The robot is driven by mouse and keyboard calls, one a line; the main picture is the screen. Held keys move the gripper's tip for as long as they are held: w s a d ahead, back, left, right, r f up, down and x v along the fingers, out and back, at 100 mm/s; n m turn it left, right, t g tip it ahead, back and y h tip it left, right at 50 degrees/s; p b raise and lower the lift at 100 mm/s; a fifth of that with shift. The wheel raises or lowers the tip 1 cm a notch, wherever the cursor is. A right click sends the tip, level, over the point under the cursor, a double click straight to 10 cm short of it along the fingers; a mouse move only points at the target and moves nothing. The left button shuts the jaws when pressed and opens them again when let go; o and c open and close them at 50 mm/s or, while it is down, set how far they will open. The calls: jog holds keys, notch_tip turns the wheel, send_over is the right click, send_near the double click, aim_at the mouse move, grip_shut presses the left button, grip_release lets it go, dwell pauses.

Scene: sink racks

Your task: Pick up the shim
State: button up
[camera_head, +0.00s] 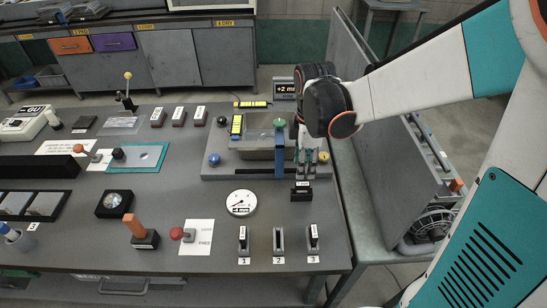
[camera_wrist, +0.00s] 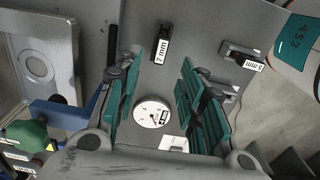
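In the head view two small dark upright pieces with white labels stand in the front holders marked 1 (camera_head: 243,238) and 3 (camera_head: 313,237). The holder marked 2 (camera_head: 279,240) shows no white label. The wrist view shows a piece labelled 7 mm (camera_wrist: 160,46) and one labelled 5 mm (camera_wrist: 240,57). I cannot tell which piece is the shim. My gripper (camera_head: 307,166) points down at the right end of the grey fixture; in the wrist view its teal fingers (camera_wrist: 172,75) are apart, with nothing held between them.
A grey fixture (camera_head: 225,170) with a blue clamp (camera_head: 280,152) and a green knob (camera_head: 279,122) lies left of my gripper. A black labelled block (camera_head: 301,192) and round dial (camera_head: 241,203) are in front. Several dark red labelled blocks (camera_head: 179,117) stand farther back.

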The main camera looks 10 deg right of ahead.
aim_at(303, 184)
notch_tip(303, 184, down, 10)
jog(key=b, duration=0.3)
jog(key=shift+s+d+b, duration=0.1)
jog(key=shift+b, duration=0.25)
jog(key=shift+r, duration=0.1)
jog(key=shift+c, duration=0.3)
grip_shut()
